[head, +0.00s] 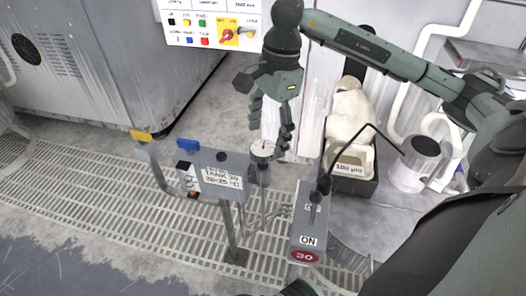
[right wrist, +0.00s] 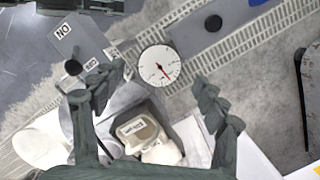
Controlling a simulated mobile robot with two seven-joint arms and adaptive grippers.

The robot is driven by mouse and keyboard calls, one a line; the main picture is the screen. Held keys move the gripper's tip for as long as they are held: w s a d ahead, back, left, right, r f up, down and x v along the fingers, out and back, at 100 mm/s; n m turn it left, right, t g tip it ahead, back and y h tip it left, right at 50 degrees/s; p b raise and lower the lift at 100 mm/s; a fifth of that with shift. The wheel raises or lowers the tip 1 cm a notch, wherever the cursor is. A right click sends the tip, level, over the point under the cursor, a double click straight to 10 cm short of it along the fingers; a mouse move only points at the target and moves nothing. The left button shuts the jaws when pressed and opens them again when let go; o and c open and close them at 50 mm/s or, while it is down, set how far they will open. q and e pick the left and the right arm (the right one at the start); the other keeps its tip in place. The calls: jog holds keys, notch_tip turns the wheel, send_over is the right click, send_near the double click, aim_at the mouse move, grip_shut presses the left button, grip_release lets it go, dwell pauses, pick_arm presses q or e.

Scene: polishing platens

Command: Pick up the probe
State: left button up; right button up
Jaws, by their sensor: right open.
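The probe appears to be the round white dial with a needle (head: 262,149), beside the grey sign box on the stand; its stem is hardly visible. In the right wrist view the dial (right wrist: 159,64) is face-on, with a red needle, seen between and just beyond the fingertips. My right gripper (head: 269,136) points down over the dial, its fingers spread and empty. In the right wrist view the open fingers (right wrist: 158,82) lie on either side of the dial. I cannot tell whether they touch it. My left gripper is not in view.
The grey stand box (head: 205,172) carries a handwritten label and yellow and blue levers. A switch box (head: 308,235) marked ON stands right of the dial. A dark bin (head: 349,187) holds a white cloth and a labelled container. A grey cylinder (head: 412,170) stands farther right.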

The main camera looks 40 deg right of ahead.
aim_at(264, 147)
jog(key=f, duration=0.2)
jog(key=a+f, duration=0.1)
jog(key=f, duration=0.2)
jog(key=shift+r, duration=0.1)
jog(key=c, duration=1.3)
